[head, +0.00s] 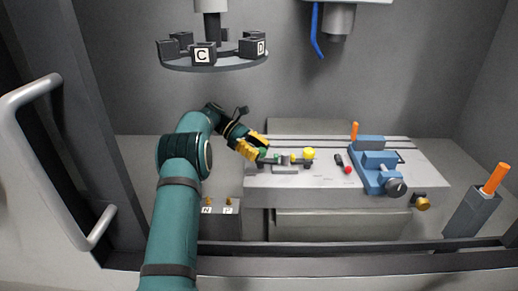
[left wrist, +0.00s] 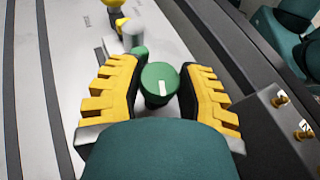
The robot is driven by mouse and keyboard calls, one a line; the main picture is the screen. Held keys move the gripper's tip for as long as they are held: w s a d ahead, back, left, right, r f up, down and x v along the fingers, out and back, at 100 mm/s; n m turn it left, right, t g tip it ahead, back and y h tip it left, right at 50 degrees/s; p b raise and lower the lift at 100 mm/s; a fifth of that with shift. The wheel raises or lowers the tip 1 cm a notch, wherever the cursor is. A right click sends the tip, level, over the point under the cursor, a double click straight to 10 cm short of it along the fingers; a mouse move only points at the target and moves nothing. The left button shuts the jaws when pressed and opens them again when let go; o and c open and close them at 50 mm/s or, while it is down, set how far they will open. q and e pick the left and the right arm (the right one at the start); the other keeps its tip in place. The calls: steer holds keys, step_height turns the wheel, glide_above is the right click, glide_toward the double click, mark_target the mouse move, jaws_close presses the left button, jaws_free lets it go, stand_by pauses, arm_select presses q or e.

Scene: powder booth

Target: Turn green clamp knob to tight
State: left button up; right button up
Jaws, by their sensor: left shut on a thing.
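The green clamp knob (left wrist: 160,78) shows in the left wrist view between the two yellow fingers of my left gripper (left wrist: 160,95). It has a round top with a white pointer line that runs nearly straight up and down in that picture. My left gripper is shut on the knob. In the head view my left gripper (head: 256,148) is at the left end of the clamp fixture on the grey machine table (head: 330,185), and only a little green of the knob (head: 262,153) shows. My right gripper is not in view.
A yellow ball-topped part (head: 308,154) stands at the right of the fixture. A blue vise (head: 374,165) sits farther right, near a red-ended handle (head: 347,169). A tool carousel (head: 212,62) hangs above. The booth's front sill (head: 350,262) crosses below.

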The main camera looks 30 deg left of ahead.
arm_select(q)
steer(key=shift+m+g, duration=0.5)
steer(key=shift+g, duration=0.1)
steer(key=o, duration=1.2)
steer(key=shift+d, duration=0.1)
steer(key=shift+n+t, duration=0.3)
steer(key=shift+t, duration=0.1)
